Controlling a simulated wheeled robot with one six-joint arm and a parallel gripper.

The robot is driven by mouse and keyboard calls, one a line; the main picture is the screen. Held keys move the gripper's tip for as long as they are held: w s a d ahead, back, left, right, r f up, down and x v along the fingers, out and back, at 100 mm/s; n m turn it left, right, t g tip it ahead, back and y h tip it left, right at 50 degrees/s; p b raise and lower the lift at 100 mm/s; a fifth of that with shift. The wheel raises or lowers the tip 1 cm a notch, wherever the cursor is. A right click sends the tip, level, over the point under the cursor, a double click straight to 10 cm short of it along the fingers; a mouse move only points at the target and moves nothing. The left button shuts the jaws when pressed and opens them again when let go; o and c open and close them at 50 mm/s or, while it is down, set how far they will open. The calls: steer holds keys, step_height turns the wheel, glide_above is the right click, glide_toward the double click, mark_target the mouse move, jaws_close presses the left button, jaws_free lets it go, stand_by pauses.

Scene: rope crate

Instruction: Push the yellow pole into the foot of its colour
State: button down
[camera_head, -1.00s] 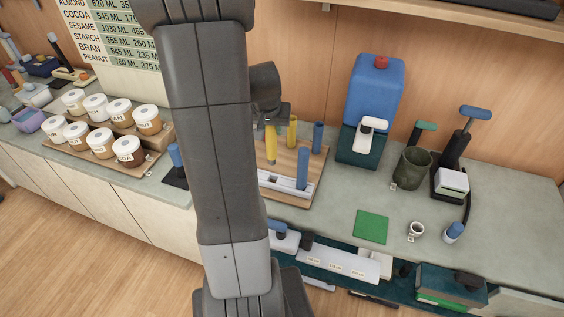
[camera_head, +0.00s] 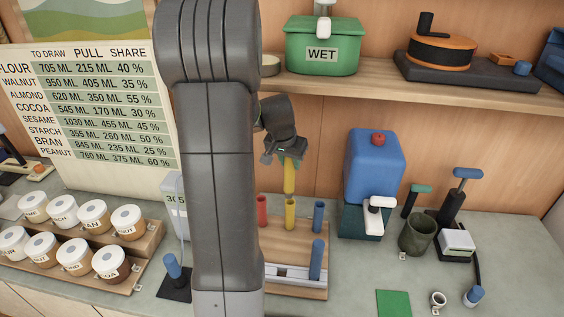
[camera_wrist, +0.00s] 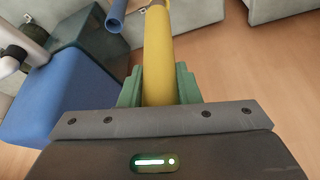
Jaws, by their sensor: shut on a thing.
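My gripper (camera_head: 290,160) is shut on the yellow pole (camera_head: 289,178), which hangs below it above the wooden board. In the wrist view the yellow pole (camera_wrist: 158,60) runs up between the green fingers (camera_wrist: 160,88). Below the pole, at the back of the board (camera_head: 288,238), stand a yellow foot (camera_head: 290,214), a red foot (camera_head: 262,210) and a blue foot (camera_head: 318,216), short tubes in a row. The pole's lower end is just above the yellow foot; whether they touch I cannot tell. A blue pole (camera_head: 316,260) stands upright at the board's front.
A grey slotted rail (camera_head: 288,274) lies along the board's front. A blue tank (camera_head: 374,165) with a red cap stands right of the board. A shelf (camera_head: 400,92) runs above. Jars (camera_head: 127,222) stand at the left. My arm hides the counter left of the board.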

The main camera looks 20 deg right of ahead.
steer(key=shift+w+d+r+t, duration=0.15)
steer(key=shift+w+r, duration=0.15)
steer(key=shift+r, duration=0.25)
steer(key=shift+w+d+r+t, duration=0.15)
steer(key=shift+w+r, duration=0.1)
steer(key=shift+r, duration=0.3)
steer(key=shift+w+d+f+b, duration=0.15)
steer(key=shift+f+b, duration=0.55)
steer(key=shift+f, duration=0.45)
steer(key=shift+w+d+f+b, duration=0.1)
steer(key=shift+f+b, duration=0.6)
steer(key=shift+f, duration=0.45)
steer(key=shift+s+a, duration=0.1)
steer(key=shift+f+b, duration=0.2)
steer(key=shift+b, duration=0.35)
steer(key=shift+f+b, duration=0.3)
steer(key=shift+b, duration=0.05)
steer(key=shift+f+b, duration=1.5)
steer(key=shift+f, duration=0.1)
stand_by(0.4)
